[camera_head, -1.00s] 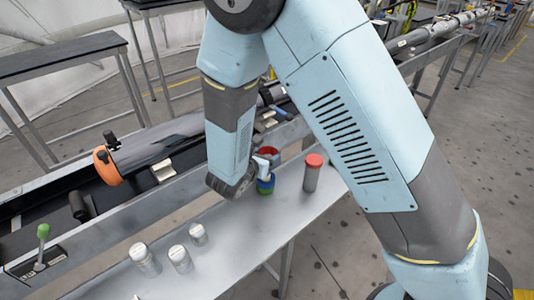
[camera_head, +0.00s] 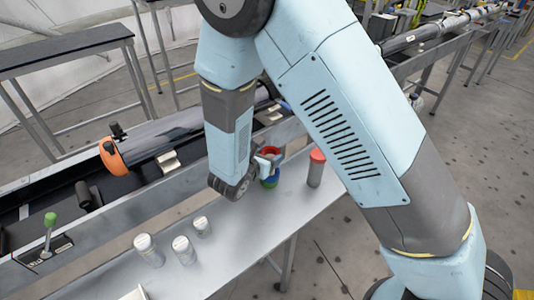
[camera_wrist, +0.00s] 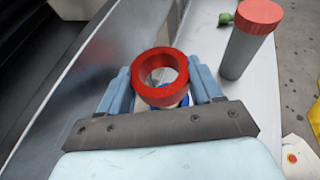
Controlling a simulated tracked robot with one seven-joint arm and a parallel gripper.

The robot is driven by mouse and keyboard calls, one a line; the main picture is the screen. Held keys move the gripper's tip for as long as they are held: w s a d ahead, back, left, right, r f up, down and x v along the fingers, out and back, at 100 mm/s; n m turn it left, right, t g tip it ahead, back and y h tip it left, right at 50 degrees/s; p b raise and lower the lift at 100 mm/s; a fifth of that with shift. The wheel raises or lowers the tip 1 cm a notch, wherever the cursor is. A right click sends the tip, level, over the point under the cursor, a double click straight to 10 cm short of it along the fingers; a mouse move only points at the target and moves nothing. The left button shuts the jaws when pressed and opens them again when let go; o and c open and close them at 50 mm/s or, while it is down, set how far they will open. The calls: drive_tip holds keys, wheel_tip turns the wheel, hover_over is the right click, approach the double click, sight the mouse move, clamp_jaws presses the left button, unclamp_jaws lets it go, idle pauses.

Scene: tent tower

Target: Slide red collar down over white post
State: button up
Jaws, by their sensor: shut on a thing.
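The red collar (camera_wrist: 160,77) is a thick ring between the two fingers of my gripper (camera_wrist: 160,92) in the wrist view. The gripper is shut on it. Through the collar's hole and just below it I see a pale, whitish surface, perhaps the white post (camera_wrist: 157,76), with blue beside it. I cannot tell whether the collar is around the post or above it. The gripper partly hides this stack.
A grey cylinder with a red cap (camera_head: 316,168) stands close to the right of the stack. Several white-topped cylinders (camera_head: 183,249) stand on the bench (camera_head: 235,235) at front left. A rail with a dark tube and orange ring (camera_head: 113,160) runs behind. The bench's right front is clear.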

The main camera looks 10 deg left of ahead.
drive_tip(key=shift+f, duration=2.5)
drive_tip(key=shift+f, duration=0.3)
drive_tip(key=o, duration=1.2)
drive_tip(key=shift+s, duration=0.1)
drive_tip(key=v, duration=1.3)
drive_tip(key=shift+s+a+r, duration=0.1)
drive_tip(key=shift+s, duration=0.15)
